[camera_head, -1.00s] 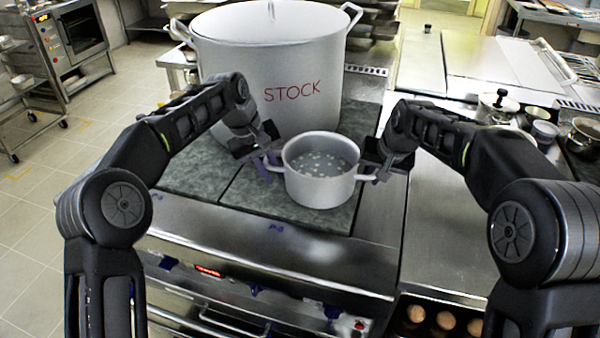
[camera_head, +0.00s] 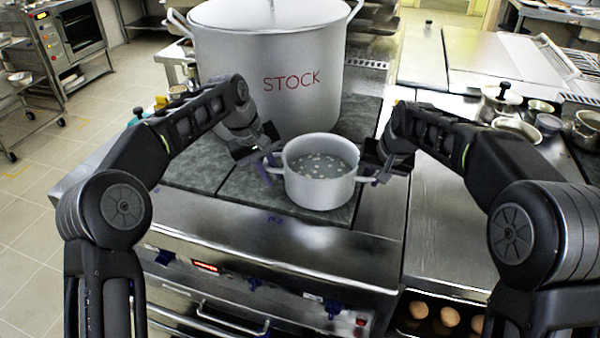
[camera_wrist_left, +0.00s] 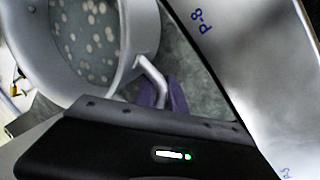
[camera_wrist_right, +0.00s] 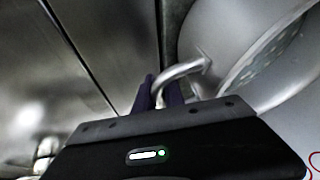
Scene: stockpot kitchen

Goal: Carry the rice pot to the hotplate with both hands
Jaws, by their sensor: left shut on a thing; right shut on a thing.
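The rice pot (camera_head: 318,190) is a small silver pot with two side handles and pale grains in cloudy water. It is upright over the front of the dark hotplate (camera_head: 205,172); I cannot tell whether its base touches the surface. My left gripper (camera_head: 268,163) is shut on its left handle, and the left wrist view shows the purple fingers at the handle (camera_wrist_left: 152,75). My right gripper (camera_head: 374,170) is shut on the right handle, which also shows in the right wrist view (camera_wrist_right: 185,70). The pot hides the plate below it.
A large pot marked STOCK (camera_head: 275,75) stands on the plates right behind the rice pot. A steel counter (camera_head: 450,220) lies to the right, with small pots (camera_head: 500,103) at its back. The stove's front has knobs and a red display (camera_head: 205,267).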

